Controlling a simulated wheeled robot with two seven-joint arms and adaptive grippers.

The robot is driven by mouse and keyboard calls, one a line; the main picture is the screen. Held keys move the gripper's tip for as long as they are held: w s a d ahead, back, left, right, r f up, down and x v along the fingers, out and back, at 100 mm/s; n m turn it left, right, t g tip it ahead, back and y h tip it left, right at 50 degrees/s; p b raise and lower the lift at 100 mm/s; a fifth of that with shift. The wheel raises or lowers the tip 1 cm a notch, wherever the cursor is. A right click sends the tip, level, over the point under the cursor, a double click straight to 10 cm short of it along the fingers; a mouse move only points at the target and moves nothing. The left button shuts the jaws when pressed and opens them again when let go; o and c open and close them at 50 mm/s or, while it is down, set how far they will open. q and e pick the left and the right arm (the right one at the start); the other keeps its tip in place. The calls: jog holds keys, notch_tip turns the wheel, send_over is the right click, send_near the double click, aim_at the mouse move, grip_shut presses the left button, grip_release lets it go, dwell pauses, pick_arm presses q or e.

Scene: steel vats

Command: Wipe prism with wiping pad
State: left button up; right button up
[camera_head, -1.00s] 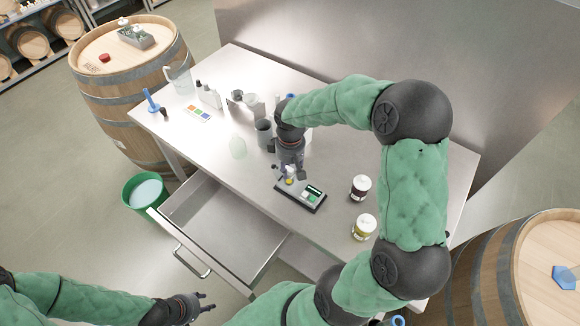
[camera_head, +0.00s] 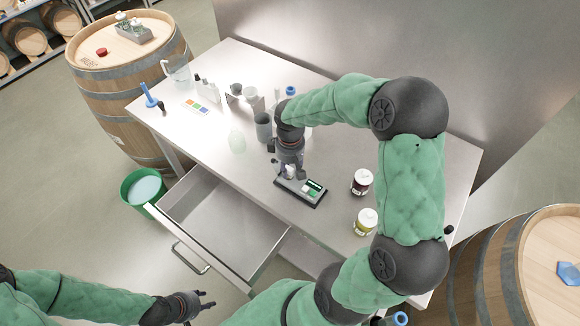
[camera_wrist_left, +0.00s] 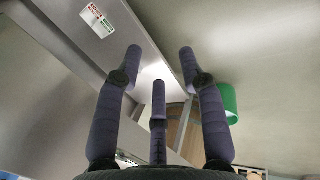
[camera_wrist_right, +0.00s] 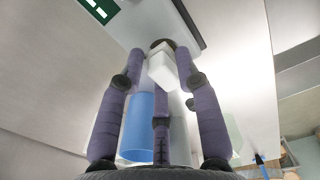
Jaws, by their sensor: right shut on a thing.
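A small bench instrument (camera_head: 312,198) with a dark body, a pale top and a green display lies near the table's front edge. Its green panel (camera_wrist_right: 98,8) also shows in the right wrist view. My right gripper (camera_head: 287,174) is shut on a small white block, the wiping pad (camera_wrist_right: 162,68), low over the instrument's left end. A dark round part (camera_wrist_right: 162,44), likely the prism area, is mostly hidden behind the pad. I cannot tell whether pad and prism touch. My left gripper (camera_head: 205,301) is open and empty, low in front of the table.
Two lidded jars (camera_head: 362,181) (camera_head: 365,220) stand right of the instrument. A grey cup (camera_head: 263,126), a clear bottle (camera_head: 237,141) and other small items stand behind and left. The drawer (camera_head: 222,222) is open; a green bucket (camera_head: 143,187) stands beside it.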

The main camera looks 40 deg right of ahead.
jog(key=shift+f+b, duration=0.4)
jog(key=shift+f, duration=0.2)
dwell(0.7)
jog(key=shift+a, duration=0.2)
jog(key=shift+s+a, duration=0.15)
jog(key=shift+a, duration=0.15)
jog(key=shift+d, duration=0.15)
jog(key=shift+c, duration=0.4)
jog(key=shift+w+d, duration=0.3)
jog(key=shift+d, duration=0.55)
jog(key=shift+a, duration=0.25)
jog(key=shift+s+a, duration=0.3)
jog(key=shift+a, duration=0.45)
jog(key=shift+d, duration=0.2)
jog(key=shift+w+d, duration=0.3)
jog(key=shift+d, duration=0.5)
